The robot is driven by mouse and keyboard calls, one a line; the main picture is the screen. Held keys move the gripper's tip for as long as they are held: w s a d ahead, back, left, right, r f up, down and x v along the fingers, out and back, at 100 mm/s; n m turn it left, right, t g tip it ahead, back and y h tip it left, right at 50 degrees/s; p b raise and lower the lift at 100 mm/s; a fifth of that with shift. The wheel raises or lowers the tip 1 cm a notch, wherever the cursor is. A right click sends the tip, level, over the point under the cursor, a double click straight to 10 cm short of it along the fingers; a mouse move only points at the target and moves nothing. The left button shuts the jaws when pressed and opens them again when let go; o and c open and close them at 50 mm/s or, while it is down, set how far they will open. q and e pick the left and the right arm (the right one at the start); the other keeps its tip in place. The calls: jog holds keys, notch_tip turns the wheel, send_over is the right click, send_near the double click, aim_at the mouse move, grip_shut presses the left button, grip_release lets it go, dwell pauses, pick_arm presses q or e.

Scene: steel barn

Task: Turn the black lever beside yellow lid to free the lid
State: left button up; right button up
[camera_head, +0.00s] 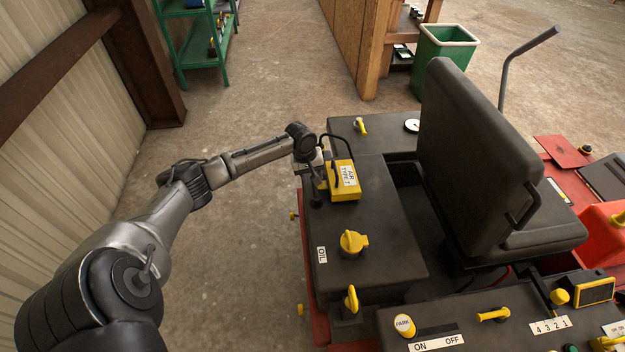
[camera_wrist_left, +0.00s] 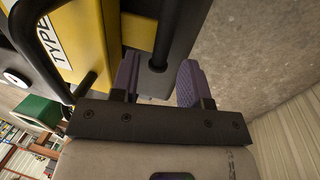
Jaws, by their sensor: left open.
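The yellow lid (camera_head: 344,183), with a white "TYPE" label and a black looped handle, sits on the dark machine deck. The black lever (camera_head: 316,201) stands at the lid's left side, partly hidden by my gripper. My left gripper (camera_head: 314,172) is over the lever, beside the lid. In the left wrist view the yellow lid (camera_wrist_left: 90,45) fills the upper left. There the black lever (camera_wrist_left: 178,35) shows as a dark rod reaching between the purple finger pads of my open left gripper (camera_wrist_left: 157,82). I cannot tell whether either pad touches it. My right gripper is out of view.
The deck also carries a yellow oil cap (camera_head: 353,242) and a yellow knob (camera_head: 351,299). The black seat (camera_head: 475,150) rises to the right of the lid. A green bin (camera_head: 440,60) and a green shelf (camera_head: 197,40) stand behind. Concrete floor left of the machine is clear.

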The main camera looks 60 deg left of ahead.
pick_arm(q)
jog(key=shift+w+f, duration=0.15)
jog(key=shift+f, duration=0.45)
grip_shut()
